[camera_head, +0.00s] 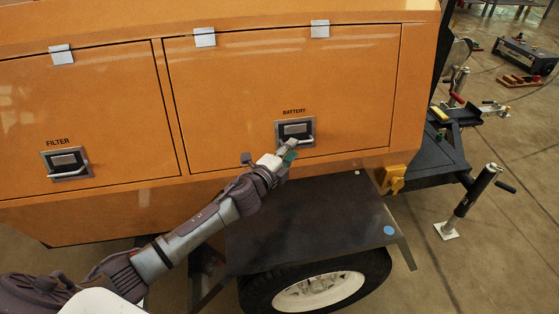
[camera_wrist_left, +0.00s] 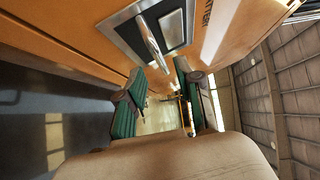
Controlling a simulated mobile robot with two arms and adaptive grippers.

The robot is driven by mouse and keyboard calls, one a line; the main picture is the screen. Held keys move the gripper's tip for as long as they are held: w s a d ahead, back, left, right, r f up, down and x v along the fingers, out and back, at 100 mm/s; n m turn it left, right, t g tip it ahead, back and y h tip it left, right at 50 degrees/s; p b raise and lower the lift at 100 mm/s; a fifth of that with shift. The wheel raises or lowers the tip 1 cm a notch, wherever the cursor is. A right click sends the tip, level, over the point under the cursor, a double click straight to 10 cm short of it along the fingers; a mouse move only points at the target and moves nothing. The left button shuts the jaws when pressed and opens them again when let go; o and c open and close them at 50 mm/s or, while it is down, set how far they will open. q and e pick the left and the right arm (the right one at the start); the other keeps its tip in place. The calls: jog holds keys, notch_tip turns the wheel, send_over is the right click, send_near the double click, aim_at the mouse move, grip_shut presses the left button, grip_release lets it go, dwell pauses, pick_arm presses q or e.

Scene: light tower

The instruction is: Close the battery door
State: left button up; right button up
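My left gripper (camera_head: 290,150) is at the lower part of this latch. In the left wrist view its two green-padded fingers (camera_wrist_left: 158,100) are spread apart with nothing between them, just below the handle. Whether a finger touches the handle is unclear. My right gripper is not in view.
The filter door (camera_head: 80,120) with its own latch (camera_head: 67,163) is to the left. A dark fender (camera_head: 310,215) over a wheel (camera_head: 318,292) juts out below. A yellow bracket (camera_head: 393,179) and a jack stand (camera_head: 473,202) are to the right.

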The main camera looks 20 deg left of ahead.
pick_arm(q)
jog(key=v, duration=0.6)
jog(key=shift+s, duration=0.3)
jog(key=shift+r, duration=0.1)
